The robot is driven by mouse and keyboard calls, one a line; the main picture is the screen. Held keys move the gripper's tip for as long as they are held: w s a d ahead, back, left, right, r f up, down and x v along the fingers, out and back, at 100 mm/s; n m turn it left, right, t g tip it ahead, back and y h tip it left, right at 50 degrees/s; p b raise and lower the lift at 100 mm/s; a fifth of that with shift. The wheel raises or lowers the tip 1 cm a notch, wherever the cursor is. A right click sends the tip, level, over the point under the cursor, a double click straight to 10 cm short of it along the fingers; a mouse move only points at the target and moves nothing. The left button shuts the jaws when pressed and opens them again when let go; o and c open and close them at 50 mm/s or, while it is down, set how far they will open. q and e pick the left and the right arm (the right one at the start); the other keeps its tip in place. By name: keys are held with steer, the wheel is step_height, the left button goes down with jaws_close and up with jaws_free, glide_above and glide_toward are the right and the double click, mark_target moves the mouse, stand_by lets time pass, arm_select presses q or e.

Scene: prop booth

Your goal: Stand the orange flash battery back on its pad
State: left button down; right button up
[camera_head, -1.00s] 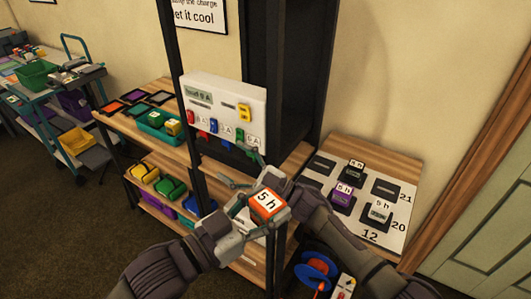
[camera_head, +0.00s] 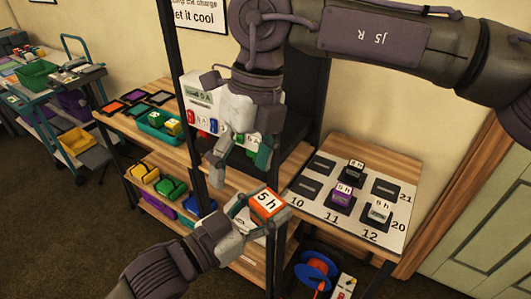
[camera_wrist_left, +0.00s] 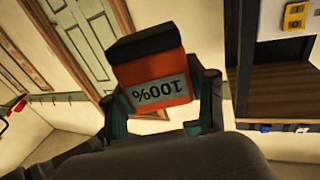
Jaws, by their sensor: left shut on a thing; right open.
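In the left wrist view the battery (camera_wrist_left: 155,88) is orange with a black end and a display reading 100%, between the fingers (camera_wrist_left: 162,105). My right gripper (camera_head: 236,160) is open and empty, above and left of the battery, in front of the charger. A white board (camera_head: 334,212) at right has dark pads, some bare (camera_head: 310,188), others bearing batteries; numbers 10, 11, 12, 20, 21 show.
The white charger (camera_head: 195,90) stands on the shelf, partly covered by my right arm. Several coloured frames (camera_head: 113,108) and a teal bin (camera_head: 150,128) lie to its left. A dark post (camera_head: 172,60) rises beside the charger. A red-and-blue reel (camera_head: 318,270) sits below the board.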

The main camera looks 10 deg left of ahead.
mark_target(266, 200)
steer(key=d, duration=0.1)
steer(key=w+d+r+t+h, duration=0.1)
steer(key=shift+d+r+t+h, duration=0.1)
steer(key=shift+d+t+h, duration=0.2)
steer(key=shift+d, duration=0.1)
steer(key=shift+w+d+f, duration=0.1)
steer(key=shift+d+f, duration=0.1)
steer(key=shift+d, duration=0.15)
step_height(266, 200, down, 11)
steer(key=shift+w+f, duration=0.1)
steer(key=shift+f, duration=0.1)
steer(key=c, duration=1.3)
arm_select(q)
steer(key=shift+c, duration=1.4)
jaws_free()
arm_select(e)
jaws_close()
